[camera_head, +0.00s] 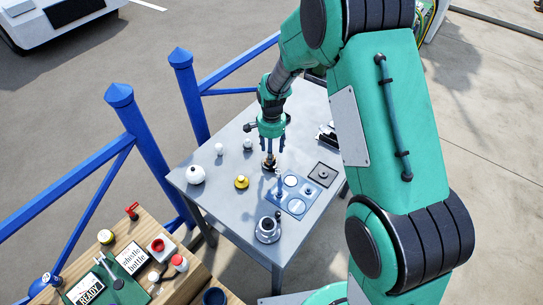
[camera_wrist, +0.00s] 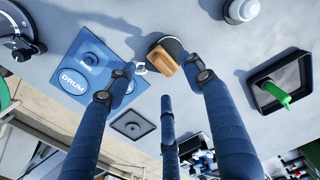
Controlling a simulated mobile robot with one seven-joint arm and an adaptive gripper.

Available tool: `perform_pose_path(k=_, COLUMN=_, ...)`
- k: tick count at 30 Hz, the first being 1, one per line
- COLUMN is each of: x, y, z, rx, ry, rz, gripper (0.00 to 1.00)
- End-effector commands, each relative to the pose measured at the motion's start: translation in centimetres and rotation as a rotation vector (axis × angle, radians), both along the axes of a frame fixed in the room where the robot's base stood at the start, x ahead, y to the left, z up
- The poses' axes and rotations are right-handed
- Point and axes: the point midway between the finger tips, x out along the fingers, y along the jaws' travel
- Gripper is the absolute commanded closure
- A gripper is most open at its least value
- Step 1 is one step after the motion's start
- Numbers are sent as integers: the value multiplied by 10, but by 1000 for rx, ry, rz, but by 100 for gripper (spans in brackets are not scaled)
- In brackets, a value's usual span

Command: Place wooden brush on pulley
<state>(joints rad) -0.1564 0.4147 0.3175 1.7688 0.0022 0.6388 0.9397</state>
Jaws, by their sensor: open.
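A light wooden piece (camera_wrist: 163,66), seemingly the wooden brush, rests with a dark round part (camera_wrist: 172,46) on the grey table; I cannot tell if the two are one object. It shows small and brown in the head view (camera_head: 268,163). My gripper (camera_head: 271,148) points down over it with its blue fingers spread. In the wrist view my gripper (camera_wrist: 164,76) has fingers on either side of the wooden piece, with no clear grip on it. I cannot tell which thing is the pulley; a dark square plate with a disc (camera_head: 322,174) lies to the right.
A blue board (camera_head: 290,194) with round spots, one labelled DRUM, lies close by. A metal round fitting (camera_head: 268,229), a yellow piece (camera_head: 241,182) and a white pot (camera_head: 195,175) stand on the table. A black tray (camera_wrist: 262,82) holds a green item. Blue railings (camera_head: 150,152) run behind.

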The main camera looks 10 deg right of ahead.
Motion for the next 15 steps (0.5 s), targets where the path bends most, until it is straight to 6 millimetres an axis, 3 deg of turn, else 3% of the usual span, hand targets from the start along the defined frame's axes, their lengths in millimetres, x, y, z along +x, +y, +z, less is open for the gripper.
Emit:
perform_pose_path(k=9, x=0, y=0, z=52, rx=0, ry=-1, rz=0, gripper=48)
perform_pose_path(k=15, x=0, y=0, z=67, rx=0, ry=0, rz=0, gripper=48)
